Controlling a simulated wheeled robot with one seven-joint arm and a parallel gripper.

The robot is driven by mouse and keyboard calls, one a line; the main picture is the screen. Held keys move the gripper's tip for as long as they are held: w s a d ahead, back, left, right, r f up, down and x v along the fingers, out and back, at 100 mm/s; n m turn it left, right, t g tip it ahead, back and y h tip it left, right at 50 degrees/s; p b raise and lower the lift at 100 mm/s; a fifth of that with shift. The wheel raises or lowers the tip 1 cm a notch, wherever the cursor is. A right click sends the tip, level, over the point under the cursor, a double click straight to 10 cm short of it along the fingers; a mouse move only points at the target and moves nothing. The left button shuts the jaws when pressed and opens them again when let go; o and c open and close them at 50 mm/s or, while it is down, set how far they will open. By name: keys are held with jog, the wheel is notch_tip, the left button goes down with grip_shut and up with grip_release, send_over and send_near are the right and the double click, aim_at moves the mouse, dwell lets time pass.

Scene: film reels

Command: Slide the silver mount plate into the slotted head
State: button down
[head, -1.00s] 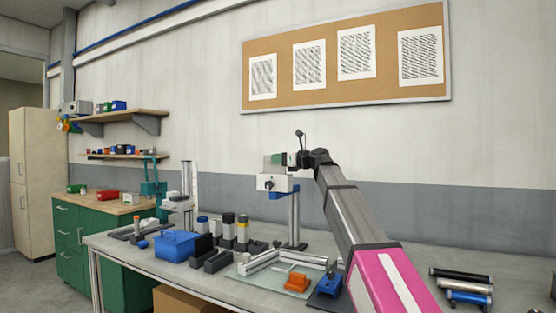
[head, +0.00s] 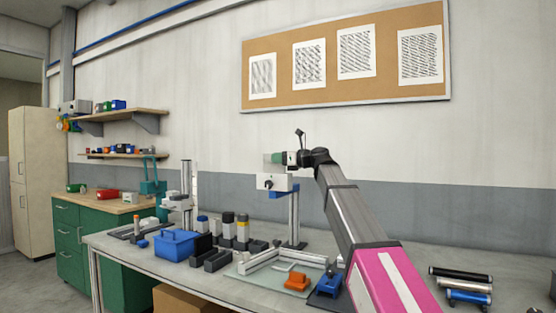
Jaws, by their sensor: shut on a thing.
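The slotted head (head: 276,182) is a pale block with a dark knob on its front. It sits on a blue bracket at the top of an upright metal post on the bench. My gripper (head: 289,158) is just above it, reaching in from the right. It is shut on a small grey and green piece (head: 272,158), which I take to be the silver mount plate with what it carries. The piece is directly over the head's top. The slot is too small to make out, so I cannot tell whether the plate touches it or is in it.
The grey bench (head: 370,255) carries a blue box (head: 175,245), several capped cylinders, an orange part (head: 297,282) on a pale mat, and dark and blue tubes (head: 465,286) at right. A pinboard (head: 345,60) hangs on the wall behind.

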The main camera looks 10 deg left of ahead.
jog(key=shift+f, duration=0.55)
jog(key=c, duration=1.4)
grip_release()
jog(key=shift+d, duration=0.1)
jog(key=shift+v, duration=5.4)
jog(key=shift+s, duration=0.15)
